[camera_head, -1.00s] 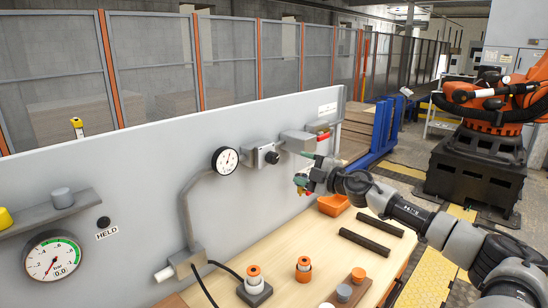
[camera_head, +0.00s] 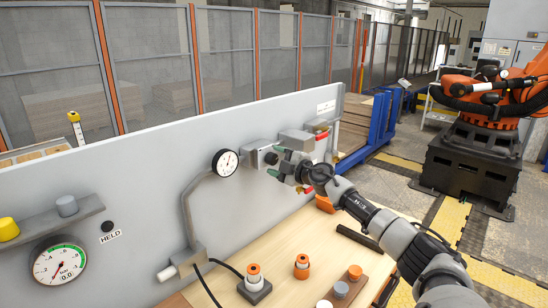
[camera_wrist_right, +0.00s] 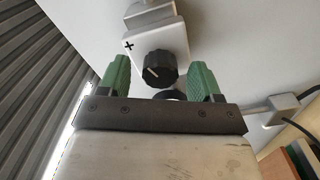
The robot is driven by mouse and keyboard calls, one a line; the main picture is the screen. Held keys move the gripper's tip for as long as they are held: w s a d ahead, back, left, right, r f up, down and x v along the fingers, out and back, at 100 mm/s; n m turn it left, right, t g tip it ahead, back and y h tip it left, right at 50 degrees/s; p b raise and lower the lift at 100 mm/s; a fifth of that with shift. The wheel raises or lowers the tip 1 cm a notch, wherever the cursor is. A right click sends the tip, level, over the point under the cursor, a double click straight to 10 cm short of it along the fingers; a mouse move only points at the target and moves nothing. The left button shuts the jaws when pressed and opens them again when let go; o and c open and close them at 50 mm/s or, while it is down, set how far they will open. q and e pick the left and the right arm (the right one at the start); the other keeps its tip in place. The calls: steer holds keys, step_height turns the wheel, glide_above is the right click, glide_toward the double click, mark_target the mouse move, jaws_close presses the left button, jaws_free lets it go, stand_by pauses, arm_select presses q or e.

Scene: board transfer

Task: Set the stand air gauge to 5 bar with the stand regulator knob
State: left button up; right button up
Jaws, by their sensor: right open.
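The stand air gauge (camera_head: 225,163) is a small round white dial with a black rim on the grey panel; its reading is too small to tell. To its right is the regulator box with the black stand regulator knob (camera_head: 271,158). In the right wrist view the knob (camera_wrist_right: 160,68) has a white pointer line and a plus mark on the pale plate behind it. My right gripper (camera_head: 276,163) is open in front of the knob. Its green fingers (camera_wrist_right: 160,82) stand left and right of the knob, apart from it. My left gripper is not in view.
A larger bar gauge (camera_head: 60,263) reading about 0.0 hangs at lower left below a shelf (camera_head: 40,228), beside a HELD label. The wooden bench (camera_head: 300,245) carries orange-topped parts and a dark bar (camera_head: 358,240). An orange bin (camera_head: 325,204) is partly hidden behind my right arm.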

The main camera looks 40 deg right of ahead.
steer(key=shift+w+a, duration=0.1)
steer(key=shift+w, duration=0.6)
steer(key=c, duration=0.9)
steer(key=shift+n, duration=3.2)
